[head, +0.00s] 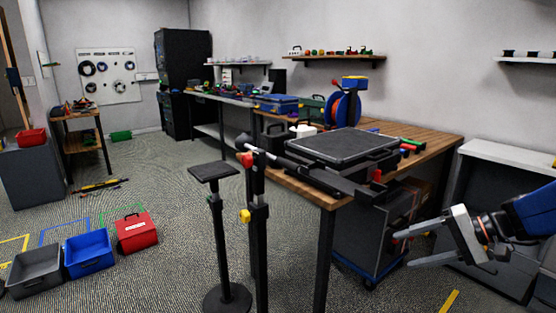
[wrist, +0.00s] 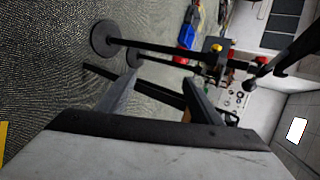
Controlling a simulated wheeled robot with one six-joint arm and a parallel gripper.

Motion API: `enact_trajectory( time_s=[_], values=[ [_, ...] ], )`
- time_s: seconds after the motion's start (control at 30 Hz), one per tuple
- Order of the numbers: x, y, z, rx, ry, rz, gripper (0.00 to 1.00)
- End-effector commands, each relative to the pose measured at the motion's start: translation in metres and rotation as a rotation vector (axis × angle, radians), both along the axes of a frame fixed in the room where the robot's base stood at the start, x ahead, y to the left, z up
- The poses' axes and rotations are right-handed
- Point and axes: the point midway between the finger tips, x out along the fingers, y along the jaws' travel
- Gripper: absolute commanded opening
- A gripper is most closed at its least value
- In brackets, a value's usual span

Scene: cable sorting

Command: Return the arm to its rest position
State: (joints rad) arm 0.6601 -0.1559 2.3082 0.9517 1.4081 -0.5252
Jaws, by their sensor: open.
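My gripper (head: 412,246) is at the right of the head view, on the blue end of my arm (head: 532,212). Its two fingers point left and stand apart, with nothing between them. In the wrist view the fingers of my gripper (wrist: 160,88) are also spread and empty. The gripper is in front of the wooden workbench (head: 440,138) and the grey cabinet (head: 490,198), and touches nothing that I can see.
A black stand (head: 220,240) and a clamp post (head: 259,230) rise left of the gripper. A black case (head: 345,145) lies at the workbench's near end. Blue (head: 88,251), grey (head: 36,272) and red (head: 136,231) containers sit on the floor at left.

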Motion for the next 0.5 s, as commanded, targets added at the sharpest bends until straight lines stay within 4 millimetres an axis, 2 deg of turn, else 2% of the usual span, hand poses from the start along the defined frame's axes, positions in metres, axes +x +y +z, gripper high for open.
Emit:
enact_trajectory(
  time_s=[0.03,0.2,0.33,0.5],
  values=[
    [-0.013,0.017,-0.003,-0.051,0.016,0.035,0.59],
    [-0.053,0.049,-0.018,-0.232,0.069,0.12,0.59],
    [-0.083,0.063,-0.027,-0.375,0.083,0.171,0.59],
    [-0.117,0.07,-0.037,-0.563,0.064,0.221,0.59]
  ],
)
